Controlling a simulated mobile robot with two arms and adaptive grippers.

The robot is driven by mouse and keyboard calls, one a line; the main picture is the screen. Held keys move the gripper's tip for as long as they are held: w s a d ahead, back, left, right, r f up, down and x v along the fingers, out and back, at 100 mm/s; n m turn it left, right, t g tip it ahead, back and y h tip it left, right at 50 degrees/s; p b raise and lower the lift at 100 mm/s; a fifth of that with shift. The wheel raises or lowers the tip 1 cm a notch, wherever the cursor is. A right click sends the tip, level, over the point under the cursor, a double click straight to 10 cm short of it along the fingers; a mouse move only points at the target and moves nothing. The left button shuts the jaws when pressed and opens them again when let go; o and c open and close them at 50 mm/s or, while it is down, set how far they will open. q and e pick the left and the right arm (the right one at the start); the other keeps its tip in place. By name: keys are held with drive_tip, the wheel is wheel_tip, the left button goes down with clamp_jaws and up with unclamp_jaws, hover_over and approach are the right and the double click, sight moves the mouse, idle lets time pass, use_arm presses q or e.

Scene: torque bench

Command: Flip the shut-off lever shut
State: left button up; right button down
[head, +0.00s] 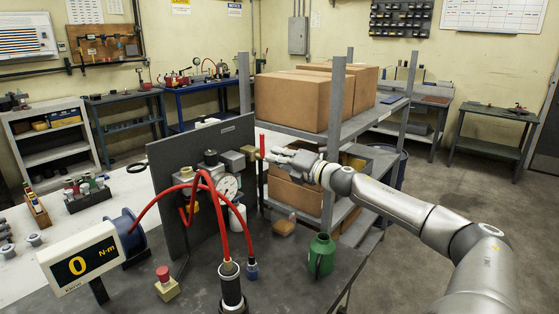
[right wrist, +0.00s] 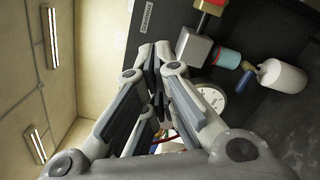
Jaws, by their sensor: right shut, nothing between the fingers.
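The shut-off lever (head: 262,145) is a thin red handle standing upright beside a brass valve body (head: 250,153) at the right end of the upright dark panel. In the right wrist view, part of a red piece (right wrist: 211,5) shows at the top edge by the brass fitting; the rest is cut off. My right gripper (head: 272,156) is shut and empty, just to the right of the lever in the head view. I cannot tell whether it touches the lever. It also shows in the right wrist view (right wrist: 155,62). My left gripper is not in view.
A pressure gauge (head: 228,187), red hoses and fittings crowd the dark panel (head: 165,160). A green can (head: 321,255) and a red-topped button box (head: 165,284) stand on the bench. A shelf with cardboard boxes (head: 292,100) stands close behind my right gripper.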

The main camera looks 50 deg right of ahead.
drive_tip(key=shift+s, duration=0.5)
drive_tip(key=shift+r, duration=0.1)
idle(0.5)
